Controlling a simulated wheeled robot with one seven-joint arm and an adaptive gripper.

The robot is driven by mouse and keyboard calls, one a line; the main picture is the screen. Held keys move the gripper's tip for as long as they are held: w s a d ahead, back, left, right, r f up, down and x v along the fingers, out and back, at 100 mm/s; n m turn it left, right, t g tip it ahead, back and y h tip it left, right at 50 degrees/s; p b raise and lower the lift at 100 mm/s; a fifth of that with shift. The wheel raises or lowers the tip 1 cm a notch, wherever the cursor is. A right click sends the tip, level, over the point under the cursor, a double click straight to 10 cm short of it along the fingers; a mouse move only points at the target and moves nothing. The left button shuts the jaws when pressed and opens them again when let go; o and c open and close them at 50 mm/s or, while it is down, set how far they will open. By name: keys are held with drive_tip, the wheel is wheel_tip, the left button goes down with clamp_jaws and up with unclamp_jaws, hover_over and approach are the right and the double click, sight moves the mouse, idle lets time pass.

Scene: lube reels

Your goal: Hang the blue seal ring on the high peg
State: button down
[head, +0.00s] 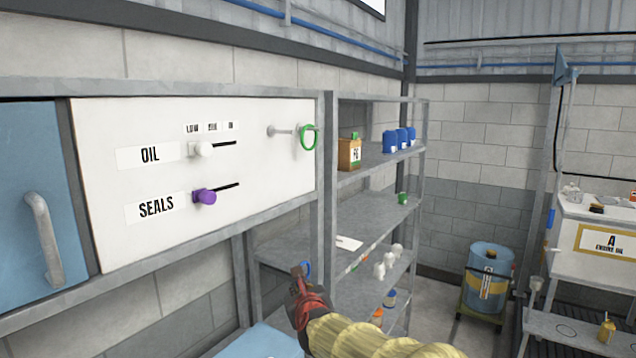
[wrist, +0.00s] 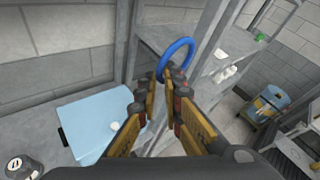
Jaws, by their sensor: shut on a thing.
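The blue seal ring (wrist: 163,58) is held upright between the fingertips of my gripper (wrist: 166,82) in the wrist view. In the head view my gripper (head: 302,274) is low in front of the shelves, with a small part of the ring (head: 307,267) showing behind it. A pale peg (head: 283,131) sticks out from the upper right of the white panel, and a green ring (head: 309,138) hangs at its end. My gripper and the blue ring are well below this peg and apart from it.
The white panel (head: 105,250) carries a white OIL knob (head: 203,149) and a purple SEALS knob (head: 205,196). Grey shelves (head: 375,220) with containers stand right of it. A blue drum (head: 490,270) stands farther right.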

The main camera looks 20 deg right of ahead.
drive_tip(key=s+d+r+n+y+p, duration=0.1)
drive_tip(key=s+r+p, duration=0.15)
drive_tip(key=r, duration=0.95)
drive_tip(key=s+d+r+n+t+y+p, duration=0.1)
drive_tip(key=s+r+p, duration=0.15)
drive_tip(key=r, duration=0.95)
drive_tip(key=s+d+r+n+y+p, duration=0.15)
drive_tip(key=r+p, duration=0.25)
drive_tip(key=r, duration=0.9)
drive_tip(key=w+a+f+p, duration=0.2)
drive_tip(key=w+a+p, duration=0.4)
drive_tip(key=w, duration=0.1)
drive_tip(key=shift+w+a+h, duration=0.3)
drive_tip(key=shift+w+h, duration=0.1)
drive_tip(key=shift+h, duration=0.05)
drive_tip(key=shift+f+m, duration=0.1)
drive_tip(key=shift+m, duration=0.15)
drive_tip(key=c, duration=1.9)
unclamp_jaws()
